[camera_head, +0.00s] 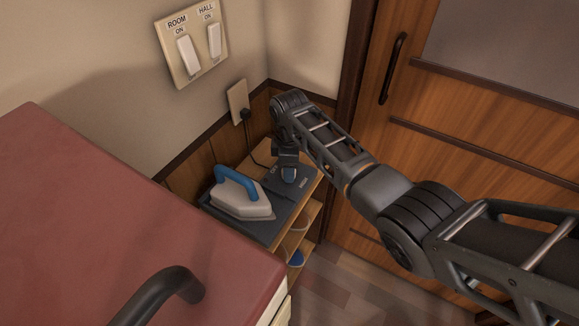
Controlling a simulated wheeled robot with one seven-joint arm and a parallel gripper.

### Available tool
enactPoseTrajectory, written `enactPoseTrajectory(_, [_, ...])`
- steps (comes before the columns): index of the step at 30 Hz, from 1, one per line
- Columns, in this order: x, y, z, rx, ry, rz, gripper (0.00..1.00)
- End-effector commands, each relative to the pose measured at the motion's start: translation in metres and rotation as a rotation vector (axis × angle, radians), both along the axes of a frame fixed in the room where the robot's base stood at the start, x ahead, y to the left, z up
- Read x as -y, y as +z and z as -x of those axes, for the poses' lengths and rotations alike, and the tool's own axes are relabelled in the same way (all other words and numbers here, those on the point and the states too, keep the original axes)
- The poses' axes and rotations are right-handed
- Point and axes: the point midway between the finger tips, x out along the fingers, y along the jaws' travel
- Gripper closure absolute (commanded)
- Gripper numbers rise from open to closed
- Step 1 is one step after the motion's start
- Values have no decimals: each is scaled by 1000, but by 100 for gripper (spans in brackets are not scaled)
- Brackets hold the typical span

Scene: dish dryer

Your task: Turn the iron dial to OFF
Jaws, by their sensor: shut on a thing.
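Small white lettering sits beside the dial, too small to read. My gripper (288,168) points down over the dial from above and is shut on it. The fingers hide part of the dial, so I cannot tell which mark it points at. The iron (243,207), white with a blue handle, rests on the left part of the base, apart from my gripper.
The base stands on a wooden shelf (311,212) in the corner. A wall outlet (238,101) with a plugged-in cord is behind it. A switch plate (191,43) is above. A red-topped cabinet (110,215) stands front left, and a wooden door (480,130) is at right.

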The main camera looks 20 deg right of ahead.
Motion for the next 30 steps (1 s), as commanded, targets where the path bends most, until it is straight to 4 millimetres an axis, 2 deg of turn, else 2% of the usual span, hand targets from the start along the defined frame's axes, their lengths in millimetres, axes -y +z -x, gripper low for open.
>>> enactPoseTrajectory(7, [0,1,-1,2,1,0,87])
enactPoseTrajectory(8, [0,1,-1,2,1,0,53])
enactPoseTrajectory(15, [0,0,0,1,0,0,31])
enactPoseTrajectory(23, [0,2,0,1,-1,0,31])
enactPoseTrajectory(26, [0,10,-1,2,-1,0,31])
enactPoseTrajectory(30, [0,32,0,4,-1,0,31])
